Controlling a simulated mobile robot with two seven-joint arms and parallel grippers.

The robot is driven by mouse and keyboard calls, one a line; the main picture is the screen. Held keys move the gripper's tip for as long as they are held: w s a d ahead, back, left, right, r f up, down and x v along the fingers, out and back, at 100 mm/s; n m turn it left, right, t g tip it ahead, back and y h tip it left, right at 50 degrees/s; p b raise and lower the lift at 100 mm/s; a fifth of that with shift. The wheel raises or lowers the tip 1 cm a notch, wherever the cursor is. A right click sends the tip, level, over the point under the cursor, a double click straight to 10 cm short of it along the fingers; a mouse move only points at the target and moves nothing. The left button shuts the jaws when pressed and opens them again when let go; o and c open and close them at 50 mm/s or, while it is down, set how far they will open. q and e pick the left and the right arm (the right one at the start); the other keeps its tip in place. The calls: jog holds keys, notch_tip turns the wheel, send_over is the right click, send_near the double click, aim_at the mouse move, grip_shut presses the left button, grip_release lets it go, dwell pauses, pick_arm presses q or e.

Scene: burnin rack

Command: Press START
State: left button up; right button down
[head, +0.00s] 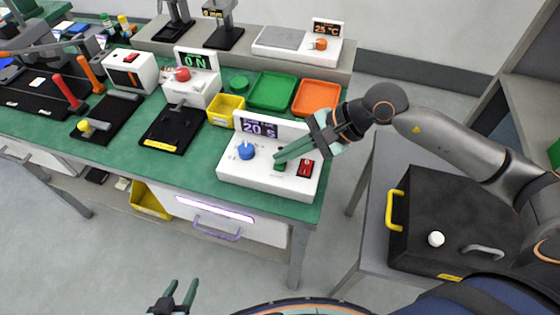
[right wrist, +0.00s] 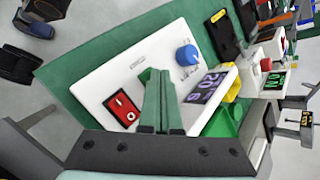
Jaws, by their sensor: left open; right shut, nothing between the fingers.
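A white control box (head: 235,178) stands at the front right corner of the green bench. It has a display reading 20 s (head: 259,127), a blue knob (head: 246,151), a red rocker switch (head: 305,169) and a green button (head: 280,167). My right gripper (head: 278,158) is shut and empty, its fingertips over the green button; I cannot tell whether they touch it. In the right wrist view the shut fingers (right wrist: 158,80) cover most of the green button (right wrist: 146,74), between the red switch (right wrist: 122,107) and the blue knob (right wrist: 187,55). My left gripper (head: 178,290) is open and empty, low in front of the bench.
Green (head: 270,90) and orange (head: 316,97) trays and a yellow bin (head: 226,109) sit behind the box. A white unit with a red knob (head: 192,90) and a black fixture (head: 172,132) stand to the left. A dark case with a yellow handle (head: 440,210) is at the right.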

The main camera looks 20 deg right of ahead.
aim_at(286, 163)
jog(key=shift+f, duration=0.15)
dwell(0.4)
jog(key=shift+r+p, duration=0.3)
jog(key=shift+r, duration=0.65)
jog(key=shift+r, duration=0.1)
jog(key=shift+r+p, duration=1.25)
jog(key=shift+r, duration=1.2)
